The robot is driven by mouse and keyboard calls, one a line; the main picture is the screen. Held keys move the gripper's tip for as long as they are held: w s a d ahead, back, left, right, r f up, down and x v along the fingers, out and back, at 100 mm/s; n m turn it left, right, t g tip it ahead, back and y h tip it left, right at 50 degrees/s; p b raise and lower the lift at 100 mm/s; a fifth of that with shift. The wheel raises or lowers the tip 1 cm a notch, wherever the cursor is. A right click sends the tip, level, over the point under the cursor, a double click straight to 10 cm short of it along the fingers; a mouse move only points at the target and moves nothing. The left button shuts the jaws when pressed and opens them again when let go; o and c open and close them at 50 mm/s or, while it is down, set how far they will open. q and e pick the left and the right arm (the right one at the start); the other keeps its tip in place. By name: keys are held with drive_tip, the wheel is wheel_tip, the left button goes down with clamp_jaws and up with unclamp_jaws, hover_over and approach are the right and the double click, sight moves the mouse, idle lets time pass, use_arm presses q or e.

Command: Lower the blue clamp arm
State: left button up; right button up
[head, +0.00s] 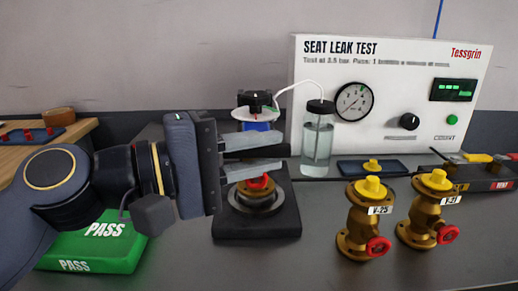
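The blue clamp arm (257,126) shows only as a small blue patch under a white disc with a black knob (257,99); the rest is hidden behind my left gripper. My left gripper (283,155) comes in from the left, its two fingers pointing right with a gap between them. It is open, with nothing seen between the fingers. It appears in front of the clamp stand; I cannot tell whether it touches it. Below the fingers, a round metal seat with a red and yellow piece (257,185) sits on a black base (257,228). My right gripper is not in view.
Two brass valves with red handwheels (365,220) (432,212) stand at the right. A liquid jar (317,140) with a tube stands before the white test panel (420,60). A blue tray (375,167) lies behind the valves. A green PASS bin (100,245) is at the left.

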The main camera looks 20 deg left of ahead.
use_arm(q)
drive_tip(key=o, duration=0.4)
drive_tip(key=shift+f, duration=0.15)
drive_tip(key=p+v, duration=0.1)
drive_tip(key=v, duration=0.6)
drive_tip(key=shift+s+a+p, duration=0.2)
drive_tip(key=shift+a+p, duration=0.15)
drive_tip(key=shift+p, duration=0.05)
